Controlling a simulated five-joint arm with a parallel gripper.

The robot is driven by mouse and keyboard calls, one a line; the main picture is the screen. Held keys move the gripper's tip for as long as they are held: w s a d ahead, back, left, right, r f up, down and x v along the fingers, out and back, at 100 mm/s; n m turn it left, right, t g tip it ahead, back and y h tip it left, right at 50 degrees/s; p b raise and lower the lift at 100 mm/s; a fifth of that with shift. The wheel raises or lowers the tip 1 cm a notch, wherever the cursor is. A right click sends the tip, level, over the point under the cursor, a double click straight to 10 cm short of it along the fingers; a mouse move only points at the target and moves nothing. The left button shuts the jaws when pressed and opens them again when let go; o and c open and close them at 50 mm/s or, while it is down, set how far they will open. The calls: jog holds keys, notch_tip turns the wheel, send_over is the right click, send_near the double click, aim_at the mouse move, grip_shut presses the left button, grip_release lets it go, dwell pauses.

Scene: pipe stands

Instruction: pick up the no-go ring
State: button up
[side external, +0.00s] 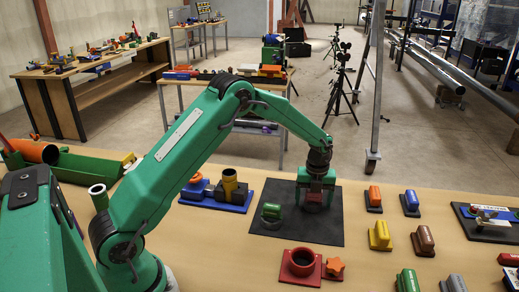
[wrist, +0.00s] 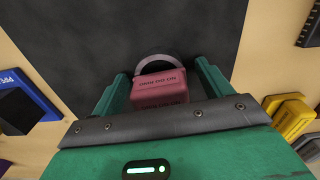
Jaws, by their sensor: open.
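A dark red block with printed lettering (wrist: 160,88) and a grey ring arc (wrist: 157,60) on its far side sit between my fingers in the wrist view. This looks like the no-go ring with its red handle; I cannot read the lettering surely. In the side view its red part (side external: 313,207) shows low between the fingers, over the black mat (side external: 325,232). My gripper (side external: 316,201) is open, pointing down around the red block. It also shows in the wrist view (wrist: 160,72), with a finger on each side. Whether the fingers touch the block is unclear.
A similar green block with a grey ring (side external: 271,212) stands on the mat, left of my gripper. A red holder with a round opening (side external: 301,262) stands in front. Several coloured blocks stand right. Mat's front right is bare.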

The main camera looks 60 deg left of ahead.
dwell(0.3)
jog(key=c, duration=1.1)
jog(key=shift+c, duration=0.2)
jog(key=shift+r, duration=0.1)
jog(key=shift+r, duration=0.75)
notch_tip(320, 180, up, 2)
jog(key=shift+r, duration=0.2)
jog(key=s+d+r, duration=0.5)
jog(key=d+r, duration=0.2)
jog(key=d, duration=0.3)
jog(key=shift+d, duration=0.25)
jog(key=shift+a, duration=0.15)
